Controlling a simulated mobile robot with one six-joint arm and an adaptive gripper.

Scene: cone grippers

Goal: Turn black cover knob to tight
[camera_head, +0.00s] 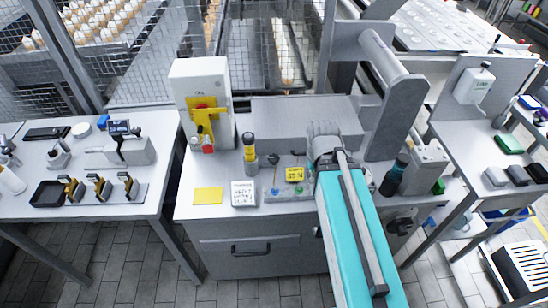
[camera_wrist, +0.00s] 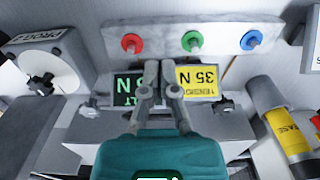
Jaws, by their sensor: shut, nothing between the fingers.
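My gripper (camera_wrist: 160,78) is shut and empty in the wrist view. Its two grey fingertips are close together in front of a dark "N" display and a yellow "35 N" label (camera_wrist: 198,80). Two small black knobs show, one left (camera_wrist: 90,102) and one right (camera_wrist: 226,105) of the fingers. A larger black knob (camera_wrist: 42,84) sits on a white dial at the left. In the head view another black knob (camera_head: 402,222) is on the cabinet front, right of my arm. I cannot tell which is the cover knob. My arm hides the fingertips in the head view.
Red (camera_wrist: 131,42), green (camera_wrist: 192,40) and blue (camera_wrist: 251,39) buttons line a grey panel. A yellow-banded cylinder (camera_head: 249,148) stands left of my arm, a dark bottle (camera_head: 394,176) right of it.

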